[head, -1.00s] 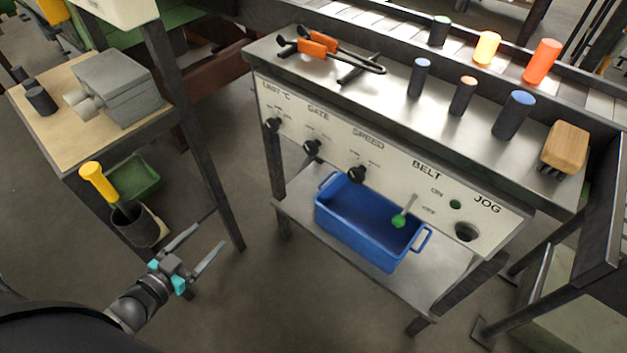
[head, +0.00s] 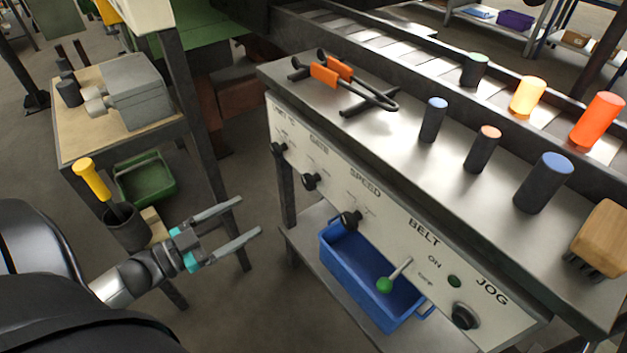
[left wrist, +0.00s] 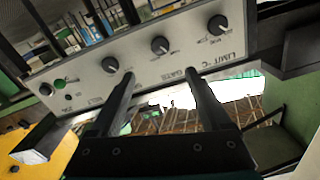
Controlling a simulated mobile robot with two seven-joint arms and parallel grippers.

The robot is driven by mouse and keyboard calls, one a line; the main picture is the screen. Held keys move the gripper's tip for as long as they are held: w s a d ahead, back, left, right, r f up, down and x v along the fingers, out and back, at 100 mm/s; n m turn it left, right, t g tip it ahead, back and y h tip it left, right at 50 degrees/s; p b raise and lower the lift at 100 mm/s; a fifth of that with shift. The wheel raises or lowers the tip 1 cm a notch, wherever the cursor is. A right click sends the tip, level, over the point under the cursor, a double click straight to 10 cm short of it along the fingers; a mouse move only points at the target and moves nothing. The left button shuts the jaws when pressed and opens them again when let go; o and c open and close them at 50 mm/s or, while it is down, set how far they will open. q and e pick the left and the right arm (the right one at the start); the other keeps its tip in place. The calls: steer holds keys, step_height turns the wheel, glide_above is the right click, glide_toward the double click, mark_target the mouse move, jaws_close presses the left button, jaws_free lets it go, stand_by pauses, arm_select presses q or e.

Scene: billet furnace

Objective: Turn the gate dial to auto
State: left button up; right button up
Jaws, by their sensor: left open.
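The gate dial (head: 310,181) is a black knob under the word GATE on the white control panel (head: 392,225), between the limit dial (head: 279,147) and the speed dial (head: 349,220). Its setting is too small to read. The panel shows upside down in the left wrist view, with the gate dial (left wrist: 160,45) in the middle, beyond the fingertips. My left gripper (head: 250,214) is open and empty, apart from the panel, to the left of the gate dial. It also shows in the left wrist view (left wrist: 160,72). My right gripper is not in view.
A green-tipped belt lever (head: 384,284) sticks out from the panel above a blue bin (head: 350,270). Tongs (head: 340,80), several cylinders and a wooden brush (head: 603,235) stand on the bench top. A side table (head: 85,138) is at the left. Free air lies between gripper and panel.

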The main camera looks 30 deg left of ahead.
arm_select(q)
steer(key=b, duration=0.2)
glide_toward(306, 183)
steer(key=x, duration=0.6)
steer(key=shift+w+d+b, duration=0.1)
steer(key=shift+w+b, duration=0.1)
steer(key=shift+b, duration=0.15)
steer(key=shift+x, duration=0.95)
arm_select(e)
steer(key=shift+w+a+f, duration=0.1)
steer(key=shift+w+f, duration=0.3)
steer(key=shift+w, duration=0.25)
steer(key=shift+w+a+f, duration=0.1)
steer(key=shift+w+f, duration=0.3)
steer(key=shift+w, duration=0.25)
arm_select(q)
jaws_close()
